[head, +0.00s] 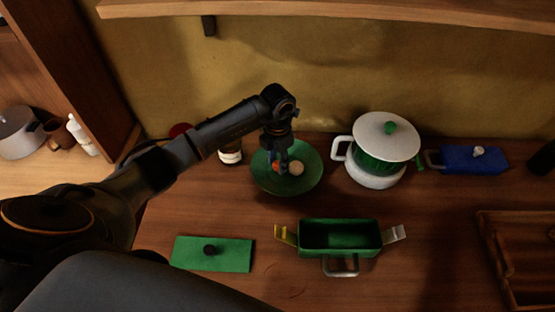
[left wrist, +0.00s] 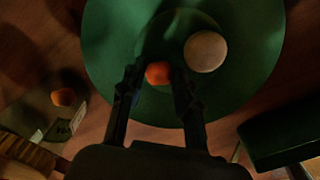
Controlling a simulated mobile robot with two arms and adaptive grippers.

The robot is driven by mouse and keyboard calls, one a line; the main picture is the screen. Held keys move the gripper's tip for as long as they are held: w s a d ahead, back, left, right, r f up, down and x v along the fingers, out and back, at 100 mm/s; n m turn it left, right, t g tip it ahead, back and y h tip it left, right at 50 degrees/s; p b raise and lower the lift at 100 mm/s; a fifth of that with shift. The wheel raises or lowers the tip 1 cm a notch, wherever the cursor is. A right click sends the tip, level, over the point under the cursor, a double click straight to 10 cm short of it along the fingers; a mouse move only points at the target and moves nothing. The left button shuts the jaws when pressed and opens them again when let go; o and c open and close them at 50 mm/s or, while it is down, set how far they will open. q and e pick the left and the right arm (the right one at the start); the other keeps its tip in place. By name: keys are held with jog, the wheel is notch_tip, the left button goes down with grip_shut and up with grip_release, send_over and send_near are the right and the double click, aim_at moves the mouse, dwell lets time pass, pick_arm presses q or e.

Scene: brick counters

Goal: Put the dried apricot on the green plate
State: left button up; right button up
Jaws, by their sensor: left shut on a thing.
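The green plate (head: 262,182) lies on the wooden counter near the back wall. My left gripper (head: 281,168) reaches down over it. It is shut on the small orange dried apricot (left wrist: 158,72), which sits between the fingertips in the left wrist view. In the head view the apricot (head: 276,167) is partly hidden by the fingers. I cannot tell whether it touches the plate. A pale round item (head: 296,168) lies on the plate just right of the fingers; it also shows in the left wrist view (left wrist: 205,52). My right gripper is not in view.
A white-and-green lidded pot (head: 383,140) and a blue lidded dish (head: 468,161) stand right. An open green dish (head: 340,238) and its flat green lid (head: 212,254) lie in front. A wooden tray (head: 497,250) is far right.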

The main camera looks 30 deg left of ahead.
aim_at(277, 164)
pick_arm(q)
jog(key=shift+f, duration=0.2)
jog(key=o, duration=0.8)
jog(key=shift+r, duration=0.1)
jog(key=shift+r, duration=0.4)
notch_tip(277, 164, up, 12)
jog(key=b, duration=0.3)
jog(key=shift+f, duration=0.25)
